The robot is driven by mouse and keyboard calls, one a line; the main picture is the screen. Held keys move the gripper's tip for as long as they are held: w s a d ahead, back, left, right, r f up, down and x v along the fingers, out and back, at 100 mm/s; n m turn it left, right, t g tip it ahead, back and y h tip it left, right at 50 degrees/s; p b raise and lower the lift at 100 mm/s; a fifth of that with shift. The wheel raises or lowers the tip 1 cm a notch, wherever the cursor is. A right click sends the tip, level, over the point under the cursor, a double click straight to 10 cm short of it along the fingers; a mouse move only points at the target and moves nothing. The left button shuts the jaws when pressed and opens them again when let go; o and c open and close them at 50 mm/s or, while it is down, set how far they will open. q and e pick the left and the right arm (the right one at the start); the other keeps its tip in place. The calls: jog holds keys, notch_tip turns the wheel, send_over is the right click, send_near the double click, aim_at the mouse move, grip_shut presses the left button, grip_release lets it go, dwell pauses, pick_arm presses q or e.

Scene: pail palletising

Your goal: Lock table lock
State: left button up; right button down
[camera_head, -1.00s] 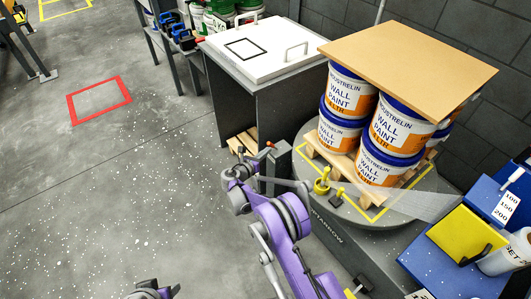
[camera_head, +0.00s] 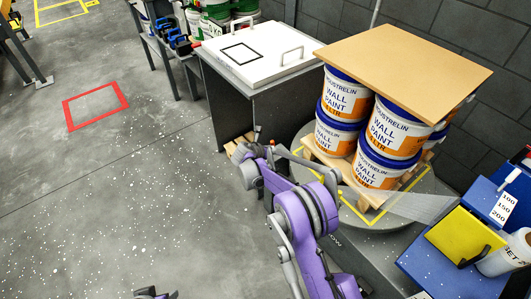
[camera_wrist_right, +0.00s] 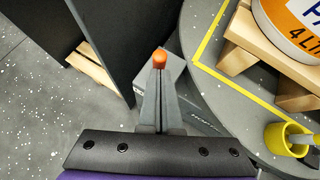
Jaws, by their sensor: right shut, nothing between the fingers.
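The table lock appears as a lever with an orange-red knob (camera_wrist_right: 160,60) beside the round turntable (camera_wrist_right: 205,85). In the right wrist view, the knob is straight ahead of the closed fingers of my right gripper (camera_wrist_right: 160,92), close to the tips; I cannot tell whether they touch. In the head view, my purple right arm and gripper reach beside the turntable and cover most of the lock's area. The turntable (camera_head: 420,208) carries a pallet of paint pails (camera_head: 375,175). Only a small piece of my left arm shows at the bottom edge.
A dark cabinet (camera_head: 232,112) with a white top stands left of the turntable. A yellow cylinder (camera_wrist_right: 283,140) is at the turntable's edge. A board (camera_head: 405,65) covers the pails. A blue wrapping unit (camera_head: 480,255) is at right.

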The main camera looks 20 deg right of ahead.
jog(key=shift+w+d+r+m+g+y, duration=0.15)
jog(key=shift+w+d+r+g+y, duration=0.1)
jog(key=shift+d+y, duration=0.35)
jog(key=shift+w+d+r+m+g+y, duration=0.15)
jog(key=shift+d+r+g+y, duration=0.1)
jog(key=shift+d+y, duration=0.35)
jog(key=d+y, duration=0.1)
jog(key=w+d+g+y+b, duration=0.1)
jog(key=y, duration=0.1)
jog(key=shift+d, duration=0.15)
jog(key=shift+w+d+f, duration=0.1)
jog(key=shift+w+d, duration=0.15)
jog(key=shift+d, duration=0.45)
pick_arm(q)
jog(key=shift+f, duration=0.85)
pick_arm(e)
jog(key=shift+d, duration=0.1)
jog(key=shift+d, duration=0.15)
